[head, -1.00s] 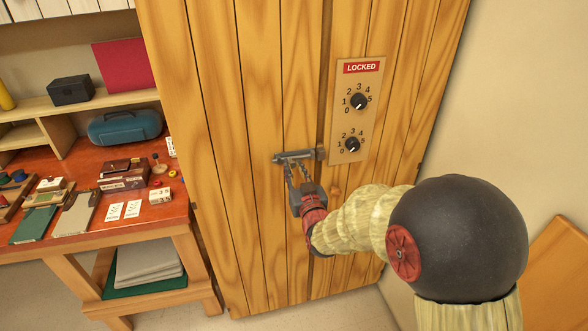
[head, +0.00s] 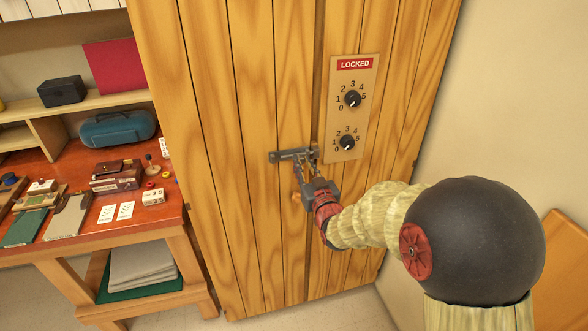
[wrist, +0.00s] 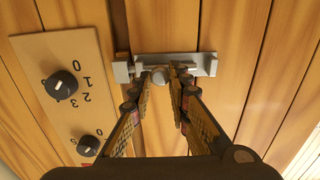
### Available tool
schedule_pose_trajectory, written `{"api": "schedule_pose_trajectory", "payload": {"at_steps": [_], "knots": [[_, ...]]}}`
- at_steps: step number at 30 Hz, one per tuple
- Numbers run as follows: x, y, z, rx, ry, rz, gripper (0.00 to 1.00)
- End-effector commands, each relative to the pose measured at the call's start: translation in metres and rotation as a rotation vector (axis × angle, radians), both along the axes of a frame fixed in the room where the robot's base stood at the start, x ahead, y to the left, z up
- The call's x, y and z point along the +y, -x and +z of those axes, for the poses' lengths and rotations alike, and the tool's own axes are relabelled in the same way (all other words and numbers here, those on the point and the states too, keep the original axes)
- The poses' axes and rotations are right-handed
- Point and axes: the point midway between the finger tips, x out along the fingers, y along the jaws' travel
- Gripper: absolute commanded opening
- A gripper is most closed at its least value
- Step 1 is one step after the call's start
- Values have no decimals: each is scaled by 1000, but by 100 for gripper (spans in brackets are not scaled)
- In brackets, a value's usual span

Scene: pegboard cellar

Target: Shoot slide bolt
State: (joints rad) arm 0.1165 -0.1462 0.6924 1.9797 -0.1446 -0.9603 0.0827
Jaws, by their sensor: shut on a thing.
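The grey slide bolt (head: 285,155) is mounted level on the wooden cabinet door; it also shows in the wrist view (wrist: 205,64). Its keeper (wrist: 122,72) sits at the seam between the wooden panels, at the left in the wrist view. My gripper (head: 309,155) is at the keeper end of the bolt. In the wrist view, my gripper (wrist: 162,78) is shut on the bolt's round knob (wrist: 159,77), with a finger on each side. The fingers partly hide the bolt, and I cannot tell how far the rod enters the keeper.
Right of the bolt is a panel with two dials (head: 352,99) and a red LOCKED sign (head: 355,64). A red-topped workbench (head: 160,215) with cards and small boxes stands left. A plain wall (head: 500,110) is right.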

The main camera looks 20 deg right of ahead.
Motion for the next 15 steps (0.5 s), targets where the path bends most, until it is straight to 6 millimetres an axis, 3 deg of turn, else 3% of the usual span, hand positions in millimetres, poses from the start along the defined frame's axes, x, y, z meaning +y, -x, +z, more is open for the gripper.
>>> {"api": "schedule_pose_trajectory", "payload": {"at_steps": [9, 10, 15], "knots": [[-5, 0, 1, -1, -1, -5, 0], [-5, 0, 1, -1, -1, -5, 19], [-5, 0, 1, -1, -1, -5, 29]]}}
